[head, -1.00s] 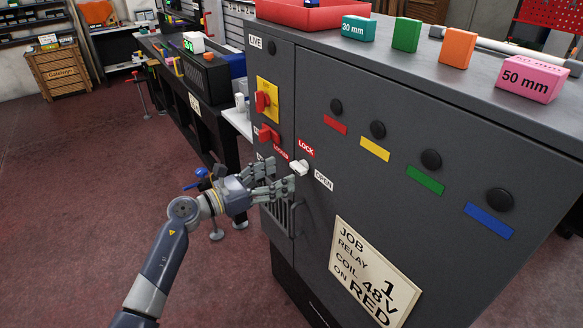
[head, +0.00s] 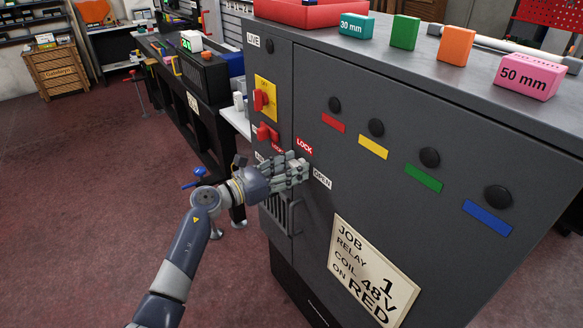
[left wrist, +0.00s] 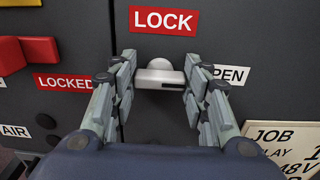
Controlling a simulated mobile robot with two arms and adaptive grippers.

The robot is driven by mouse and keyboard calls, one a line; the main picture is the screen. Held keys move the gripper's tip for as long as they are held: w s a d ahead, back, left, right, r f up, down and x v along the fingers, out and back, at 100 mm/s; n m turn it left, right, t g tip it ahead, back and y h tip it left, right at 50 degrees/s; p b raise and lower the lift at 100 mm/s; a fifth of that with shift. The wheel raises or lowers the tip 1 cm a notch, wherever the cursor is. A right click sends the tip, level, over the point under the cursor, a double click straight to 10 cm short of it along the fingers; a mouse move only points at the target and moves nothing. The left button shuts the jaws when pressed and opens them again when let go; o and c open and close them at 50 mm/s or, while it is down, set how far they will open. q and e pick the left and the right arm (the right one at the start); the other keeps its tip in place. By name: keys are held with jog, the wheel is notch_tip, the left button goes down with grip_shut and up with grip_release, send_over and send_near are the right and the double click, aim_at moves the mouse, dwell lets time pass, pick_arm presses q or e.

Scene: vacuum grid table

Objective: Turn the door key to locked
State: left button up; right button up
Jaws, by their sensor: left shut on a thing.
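The door key (left wrist: 160,76) is a pale grey knob with a flat bar on the dark cabinet door, just below the red LOCK label (left wrist: 163,20). In the left wrist view its bar lies level across the picture. The white OPEN label (left wrist: 232,75) is to its right, partly hidden by a finger, and the red LOCKED label (left wrist: 64,82) is to its left. My left gripper (head: 297,170) is at the door, its fingers shut on the key from both sides. In the head view the fingers mostly hide the key. My right gripper is out of view.
Red switches (head: 267,133) sit close to the left of my gripper. A row of black knobs (head: 376,128) with coloured strips runs to the right. A job card (head: 372,270) is below. Coloured blocks (head: 456,45) and a red tray (head: 310,14) stand on the cabinet top.

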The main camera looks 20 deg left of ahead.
pick_arm(q)
jog(key=shift+n, duration=0.3)
jog(key=n+p, duration=0.2)
jog(key=n, duration=0.1)
jog(key=shift+a+r+n, duration=0.1)
jog(key=shift+n, duration=0.3)
jog(key=n+p, duration=0.2)
jog(key=n, duration=0.2)
jog(key=shift+p, duration=0.3)
jog(key=n+p, duration=0.2)
jog(key=n, duration=0.3)
jog(key=shift+w+a, duration=0.1)
jog(key=shift+f+n+p, duration=0.15)
jog(key=shift+n+p, duration=0.35)
jog(key=shift+n, duration=0.65)
jog(key=shift+f+n+p, duration=0.1)
jog(key=shift+n+p, duration=0.4)
jog(key=shift+n, duration=0.65)
jog(key=o, duration=1.1)
jog(key=shift+c, duration=0.2)
